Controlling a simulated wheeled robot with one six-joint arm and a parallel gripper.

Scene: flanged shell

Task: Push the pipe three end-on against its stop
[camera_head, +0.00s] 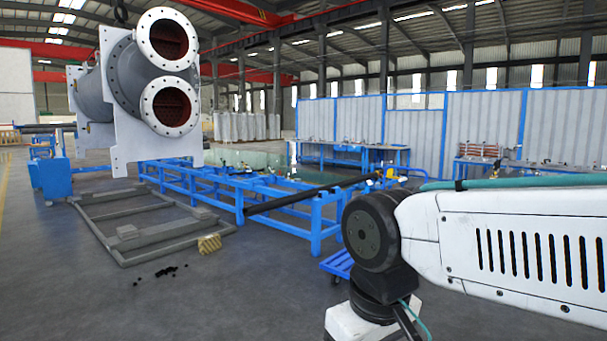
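My gripper is not in view; the arm runs out at the bottom edge.
A large grey flanged shell (118,75) hangs at the upper left above a grey floor skid (140,222). A yellow block (209,243) and small black pieces (165,272) lie near it. A blue cart (337,264) stands beside my arm. The floor at lower left is mostly clear.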

